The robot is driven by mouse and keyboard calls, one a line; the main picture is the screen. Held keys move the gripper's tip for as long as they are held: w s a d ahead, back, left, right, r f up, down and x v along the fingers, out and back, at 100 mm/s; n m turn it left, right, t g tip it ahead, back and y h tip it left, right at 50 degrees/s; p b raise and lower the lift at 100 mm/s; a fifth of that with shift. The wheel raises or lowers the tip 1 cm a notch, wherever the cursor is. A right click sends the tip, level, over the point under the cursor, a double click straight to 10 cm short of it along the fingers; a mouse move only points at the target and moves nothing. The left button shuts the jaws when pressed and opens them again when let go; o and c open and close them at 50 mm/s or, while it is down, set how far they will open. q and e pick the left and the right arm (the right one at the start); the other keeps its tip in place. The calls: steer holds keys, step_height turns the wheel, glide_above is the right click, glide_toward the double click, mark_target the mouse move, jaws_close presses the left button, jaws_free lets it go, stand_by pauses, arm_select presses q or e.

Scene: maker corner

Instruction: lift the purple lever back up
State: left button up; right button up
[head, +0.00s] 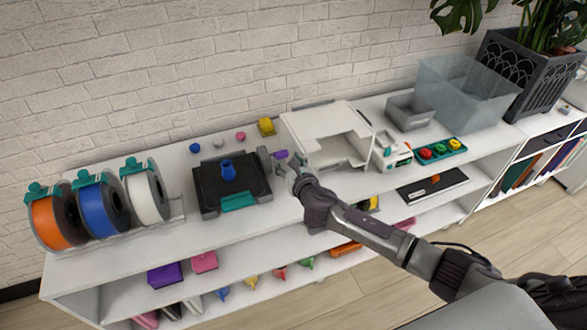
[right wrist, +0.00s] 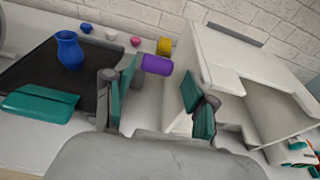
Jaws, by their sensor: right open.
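The purple lever (head: 281,154) shows between the black printer (head: 207,193) and the white open-fronted housing (head: 303,130). In the right wrist view the lever's purple grip (right wrist: 157,65) lies nearly level, beside the housing's left side. Its mount is mostly hidden, and I cannot tell what it is fixed to. My right gripper (head: 286,167) is open just in front of the lever. In the right wrist view the gripper (right wrist: 160,92) has its two teal-padded fingers apart, with the lever showing in the gap beyond them. I see no clear contact. My left gripper is not in view.
A blue vase (head: 229,170) stands on the printer's bed. Orange, blue and white spools (head: 145,196) stand at left. A grey bin (head: 410,111), a clear tub (head: 463,90) and a teal button tray (head: 440,151) are at right. A brick wall rises behind.

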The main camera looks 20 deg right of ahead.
steer(key=shift+v, duration=2.25)
